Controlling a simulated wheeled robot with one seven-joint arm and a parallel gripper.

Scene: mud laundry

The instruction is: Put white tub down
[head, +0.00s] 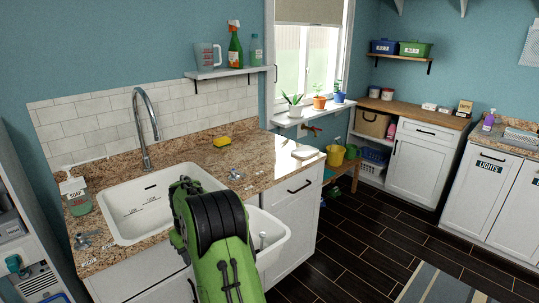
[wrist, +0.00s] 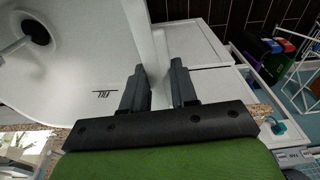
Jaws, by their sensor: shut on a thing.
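The white tub (head: 272,238) is in front of the counter, partly hidden behind my green and black arm in the head view. A pale upright rod shows inside it. In the wrist view the tub (wrist: 85,65) fills the left, with a short dark marking on its inner side. My gripper (wrist: 160,80) is shut on the tub's thin wall, one dark finger on each side. The fingertips are hidden in the head view. The tub's underside is not visible, so I cannot tell what is beneath it.
A white sink (head: 140,212) is set in the granite counter (head: 185,163). A yellow sponge (head: 222,141), a white dish (head: 305,153) and a soap bottle (head: 76,192) stand on the counter. The dark floor (head: 350,240) to the right is mostly clear, with a striped rug (head: 440,288).

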